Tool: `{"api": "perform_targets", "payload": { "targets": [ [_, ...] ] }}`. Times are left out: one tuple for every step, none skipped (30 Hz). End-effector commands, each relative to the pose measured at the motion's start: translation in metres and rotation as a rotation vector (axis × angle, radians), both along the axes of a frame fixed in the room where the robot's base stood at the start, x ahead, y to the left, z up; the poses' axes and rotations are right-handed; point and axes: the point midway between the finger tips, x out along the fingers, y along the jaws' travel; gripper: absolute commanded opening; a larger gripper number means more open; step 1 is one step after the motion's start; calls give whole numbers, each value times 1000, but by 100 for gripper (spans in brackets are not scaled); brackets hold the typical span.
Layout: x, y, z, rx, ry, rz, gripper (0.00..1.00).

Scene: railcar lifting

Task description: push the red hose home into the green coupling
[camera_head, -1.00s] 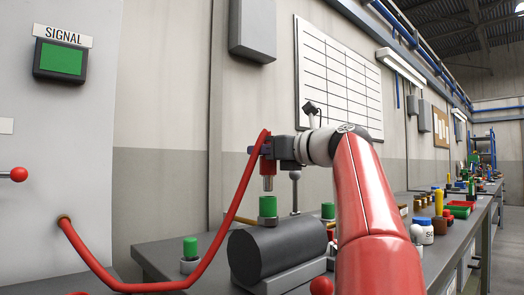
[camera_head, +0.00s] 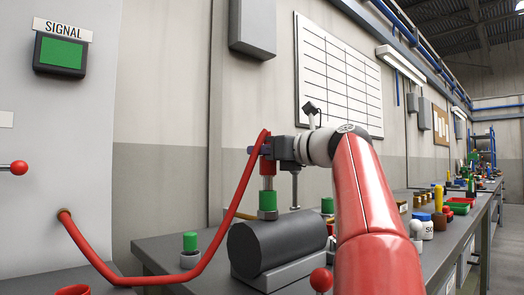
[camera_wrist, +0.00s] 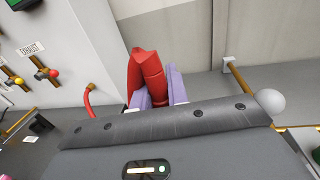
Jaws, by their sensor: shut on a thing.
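My gripper (camera_head: 264,150) is shut on the red hose (camera_head: 239,187) just above its end fitting. In the wrist view its purple fingers (camera_wrist: 157,92) clasp the red hose (camera_wrist: 148,72) from both sides. The fitting points straight down, with a red collar and a bare metal tip. It stands upright in line over the green coupling (camera_head: 267,200), which sits on top of the dark grey cylinder. The tip meets the coupling's top; part of the metal still shows above it. How deep the tip sits is hidden. The coupling is not visible in the wrist view.
The hose loops down left to a wall port (camera_head: 64,213). Other green-topped fittings stand at left (camera_head: 190,242) and behind the dark cylinder (camera_head: 278,245). A red ball knob (camera_head: 321,280) is in front. Jars and bins crowd the bench at right.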

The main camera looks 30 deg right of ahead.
Motion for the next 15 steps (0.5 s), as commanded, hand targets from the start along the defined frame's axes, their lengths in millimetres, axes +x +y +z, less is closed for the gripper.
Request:
{"api": "perform_targets", "payload": {
  "targets": [
    [0,0,-2,0,-1,0,0],
    [0,0,-3,-1,-1,0,0],
    [0,0,-4,-1,-1,0,0],
    [0,0,-5,-1,-1,0,0],
    [0,0,-5,-1,-1,0,0],
    [0,0,-6,-1,-1,0,0],
    [0,0,-7,-1,-1,0,0],
    [0,0,-8,-1,-1,0,0],
    [0,0,-9,0,-1,0,0],
    [0,0,-10,0,-1,0,0],
    [0,0,-10,0,-1,0,0],
    [0,0,-11,0,-1,0,0],
    [0,0,-12,0,-1,0,0],
    [0,0,-13,0,-1,0,0],
    [0,0,-14,0,-1,0,0]
  ]
}}
